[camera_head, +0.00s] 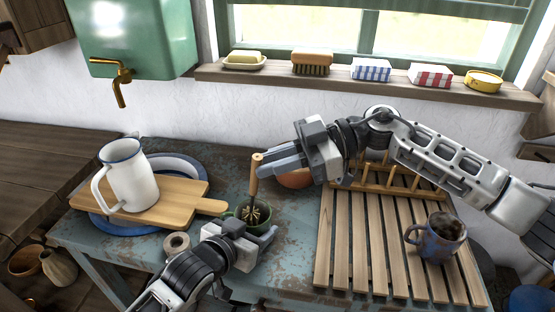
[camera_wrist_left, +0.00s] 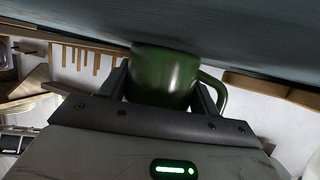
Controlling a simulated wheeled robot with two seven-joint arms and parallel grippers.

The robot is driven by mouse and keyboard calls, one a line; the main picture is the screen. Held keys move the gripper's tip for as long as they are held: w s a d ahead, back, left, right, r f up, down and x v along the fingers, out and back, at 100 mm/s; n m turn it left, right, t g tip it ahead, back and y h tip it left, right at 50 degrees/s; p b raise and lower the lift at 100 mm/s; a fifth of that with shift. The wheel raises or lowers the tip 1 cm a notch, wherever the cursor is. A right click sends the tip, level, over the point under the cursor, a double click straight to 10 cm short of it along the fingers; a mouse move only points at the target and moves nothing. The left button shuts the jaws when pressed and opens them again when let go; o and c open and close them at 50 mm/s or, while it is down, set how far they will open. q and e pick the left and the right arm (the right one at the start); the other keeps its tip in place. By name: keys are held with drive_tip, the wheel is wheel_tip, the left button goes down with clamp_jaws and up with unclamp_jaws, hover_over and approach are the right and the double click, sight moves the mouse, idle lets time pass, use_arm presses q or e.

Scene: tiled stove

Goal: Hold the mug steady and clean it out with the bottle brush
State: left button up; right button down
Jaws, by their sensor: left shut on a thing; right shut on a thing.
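The green mug (camera_head: 236,215) stands on the worn blue table. My left gripper (camera_head: 248,231) is shut on it from the front; the left wrist view shows the green mug (camera_wrist_left: 163,72) between both fingers, its handle to the right. The bottle brush (camera_head: 254,180) is nearly upright, wooden handle up. Its bristles are at the mug's mouth and look at least partly inside; how deep they sit is hidden. My right gripper (camera_head: 262,167) is shut on the brush handle above the mug.
A white enamel jug (camera_head: 128,178) stands on a cutting board (camera_head: 182,195) at left, over a blue-rimmed plate. A small roll (camera_head: 177,244) lies near the left arm. A slatted rack (camera_head: 375,245) with a dark blue mug (camera_head: 437,240) is at right. A reddish bowl (camera_head: 294,179) sits behind the brush.

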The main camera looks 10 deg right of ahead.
drive_tip(key=shift+s+d+f, duration=0.1)
drive_tip(key=shift+s+d, duration=0.2)
drive_tip(key=shift+d, duration=0.15)
idle(4.0)
